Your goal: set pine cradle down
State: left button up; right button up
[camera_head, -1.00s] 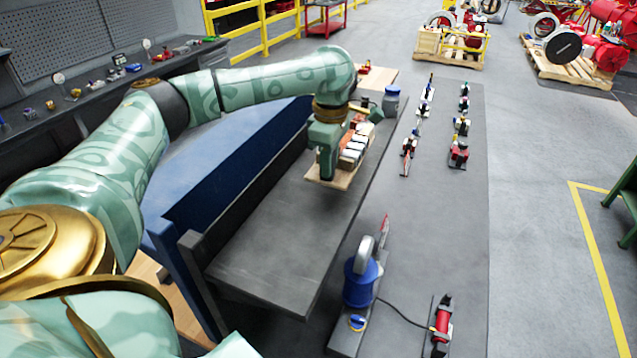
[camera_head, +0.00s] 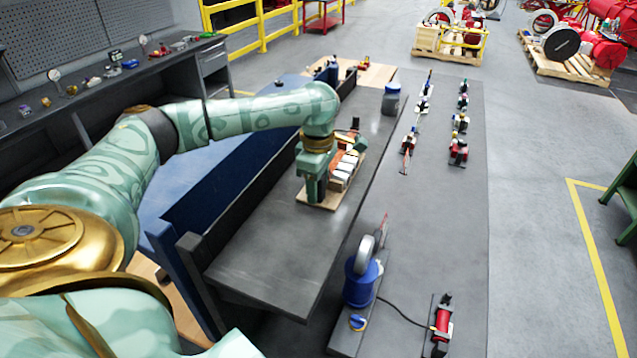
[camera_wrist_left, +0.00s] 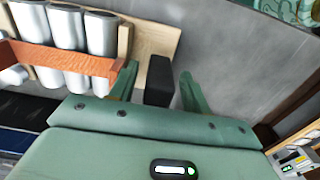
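The pine cradle (camera_head: 338,199) rests on the dark grey bench top (camera_head: 270,243), with white cylinders and an orange-brown strip on it. In the left wrist view its pale wood (camera_wrist_left: 152,37), white cylinders (camera_wrist_left: 65,27) and orange-brown strip (camera_wrist_left: 60,62) show at upper left. My left gripper (camera_head: 316,191) points down at the cradle's near end. In the wrist view its fingers (camera_wrist_left: 158,75) stand apart on either side of a black block (camera_wrist_left: 158,85), with a gap on each side. The gripper is open. My right gripper is not in view.
A blue-lidded grey jar (camera_head: 391,99) stands farther back on the bench. A pale board (camera_head: 360,72) with small items lies at the far end. The near bench top is clear. A blue device with a grey ring (camera_head: 362,275) stands beyond its right edge.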

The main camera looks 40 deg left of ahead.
pick_arm(q)
jog(key=shift+d+r, duration=0.1)
jog(key=shift+d, duration=0.05)
jog(key=shift+w+r, duration=0.1)
jog(key=shift+r, duration=0.1)
notch_tip(320, 180, up, 12)
jog(key=shift+f, duration=0.2)
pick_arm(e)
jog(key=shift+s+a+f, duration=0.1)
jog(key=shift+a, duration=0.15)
pick_arm(q)
jog(key=shift+f, duration=0.1)
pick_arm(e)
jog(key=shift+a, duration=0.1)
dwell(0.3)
